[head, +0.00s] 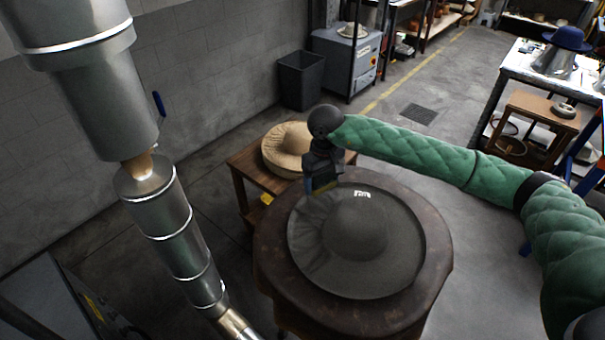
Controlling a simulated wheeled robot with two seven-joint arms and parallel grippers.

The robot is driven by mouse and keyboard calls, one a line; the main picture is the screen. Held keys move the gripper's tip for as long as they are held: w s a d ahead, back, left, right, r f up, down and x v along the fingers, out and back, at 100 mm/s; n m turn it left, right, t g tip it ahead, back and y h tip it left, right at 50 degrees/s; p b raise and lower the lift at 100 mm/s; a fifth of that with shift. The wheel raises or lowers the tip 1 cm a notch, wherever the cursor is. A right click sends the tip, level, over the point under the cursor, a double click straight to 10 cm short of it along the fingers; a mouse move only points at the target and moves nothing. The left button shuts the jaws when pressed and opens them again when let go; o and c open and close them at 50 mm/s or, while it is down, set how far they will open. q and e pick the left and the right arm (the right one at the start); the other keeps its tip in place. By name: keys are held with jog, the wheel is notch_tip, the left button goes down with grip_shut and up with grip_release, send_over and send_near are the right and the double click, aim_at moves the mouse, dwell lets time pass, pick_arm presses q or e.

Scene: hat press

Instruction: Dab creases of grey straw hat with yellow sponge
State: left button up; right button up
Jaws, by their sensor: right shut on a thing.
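The grey straw hat (356,225) lies brim down on a round, dark brown block table (437,240). Its crown is in the middle, and creases show on the left part of its brim. My right gripper (321,184) points down at the back left edge of the brim and is shut on the yellow sponge (322,188). My left gripper is not in the picture.
A dark bin (301,79) and a grey cabinet (345,61) stand behind. Floor is open at the right.

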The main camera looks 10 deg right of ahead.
aim_at(321, 209)
jog(key=shift+f, duration=1.9)
jog(key=shift+f+p, duration=0.3)
jog(key=shift+f, duration=1.65)
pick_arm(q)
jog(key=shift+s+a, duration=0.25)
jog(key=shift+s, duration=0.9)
pick_arm(e)
jog(key=shift+f, duration=0.2)
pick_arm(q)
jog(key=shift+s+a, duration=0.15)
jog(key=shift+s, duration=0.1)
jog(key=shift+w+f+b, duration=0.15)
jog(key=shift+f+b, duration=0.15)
pick_arm(e)
jog(key=shift+f, duration=0.25)
